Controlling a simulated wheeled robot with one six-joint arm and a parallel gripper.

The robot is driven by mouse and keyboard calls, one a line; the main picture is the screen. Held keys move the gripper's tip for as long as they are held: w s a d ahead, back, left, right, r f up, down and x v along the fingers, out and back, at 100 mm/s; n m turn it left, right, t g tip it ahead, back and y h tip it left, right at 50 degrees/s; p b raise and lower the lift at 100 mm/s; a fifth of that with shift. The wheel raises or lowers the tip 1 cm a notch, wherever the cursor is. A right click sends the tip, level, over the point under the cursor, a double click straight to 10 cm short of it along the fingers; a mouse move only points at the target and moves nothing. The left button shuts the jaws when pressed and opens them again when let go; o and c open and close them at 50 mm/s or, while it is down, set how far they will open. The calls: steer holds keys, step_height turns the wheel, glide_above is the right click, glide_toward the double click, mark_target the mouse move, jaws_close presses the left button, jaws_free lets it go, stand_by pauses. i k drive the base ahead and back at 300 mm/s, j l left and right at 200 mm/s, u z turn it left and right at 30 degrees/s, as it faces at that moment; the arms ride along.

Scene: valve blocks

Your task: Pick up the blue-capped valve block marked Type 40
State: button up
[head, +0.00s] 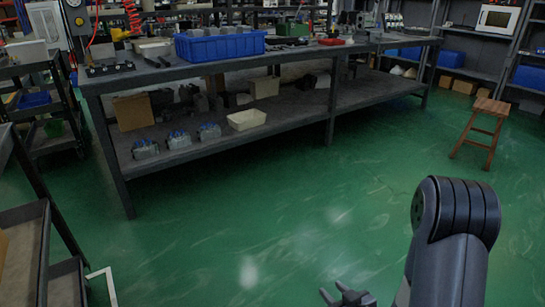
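Several grey valve blocks with blue caps stand in a row on the lower shelf of the long workbench, at its left end: a left one (145,148), a middle one (178,139) and a right one (209,131). Their markings are too small to read, so I cannot tell which is Type 40. My gripper (338,292) shows at the bottom edge, over the green floor, far from the blocks. Its fingers are spread apart with nothing between them. Part of it is cut off by the frame.
The dark workbench (265,66) has a leg in front of the shelf's left end. A cream tray (246,120) sits right of the blocks, a cardboard box (133,112) behind them. A wooden stool (482,130) stands right. Carts stand left. The middle floor is clear.

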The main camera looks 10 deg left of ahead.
mark_target(178, 141)
steer(key=i+j+u, duration=0.3)
steer(key=i+u, duration=1.1)
steer(key=i+j+z, duration=0.35)
steer(key=i, duration=0.4)
steer(key=i+j+z, duration=0.35)
steer(key=i+j, duration=0.2)
steer(key=i, duration=0.15)
steer(key=i+j+z, duration=0.3)
steer(key=i+j, duration=0.35)
